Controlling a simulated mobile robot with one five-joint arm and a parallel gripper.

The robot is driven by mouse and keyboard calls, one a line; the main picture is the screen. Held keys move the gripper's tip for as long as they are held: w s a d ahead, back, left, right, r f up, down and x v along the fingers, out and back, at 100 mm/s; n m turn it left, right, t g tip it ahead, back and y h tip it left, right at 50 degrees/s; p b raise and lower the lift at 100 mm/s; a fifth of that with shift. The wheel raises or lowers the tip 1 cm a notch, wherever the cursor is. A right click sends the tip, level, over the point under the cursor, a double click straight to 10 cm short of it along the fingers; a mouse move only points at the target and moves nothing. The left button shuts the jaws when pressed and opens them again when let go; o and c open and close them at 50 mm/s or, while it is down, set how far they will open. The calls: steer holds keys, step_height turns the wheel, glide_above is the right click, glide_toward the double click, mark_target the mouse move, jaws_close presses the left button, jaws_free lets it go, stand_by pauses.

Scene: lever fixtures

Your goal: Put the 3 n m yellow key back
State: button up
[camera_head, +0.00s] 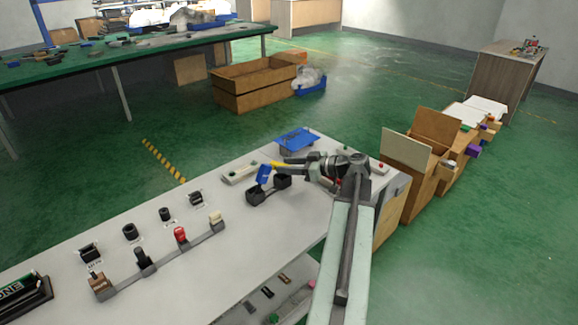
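A small yellow piece, which looks like the yellow key (276,164), shows at the tip of my gripper (285,165). It lies about level, above a black two-part holder (269,190) on the white bench. My gripper reaches in from the right and appears shut on it; the fingers are small in this view. A blue key (264,174) stands tilted at the holder, just left of the yellow piece. I cannot tell whether the two touch. Any marking on the keys is too small to read.
The white bench top (250,243) carries a row of levers, including a red one (181,235), and several black knobs. A blue plate (297,140) lies behind the holder. Open brown boxes (436,126) stand right of the bench. My arm covers the bench's right part.

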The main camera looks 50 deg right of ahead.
steer(key=shift+r, duration=0.2)
steer(key=p+v, duration=0.3)
steer(key=v, duration=0.9)
steer(key=shift+f, duration=0.15)
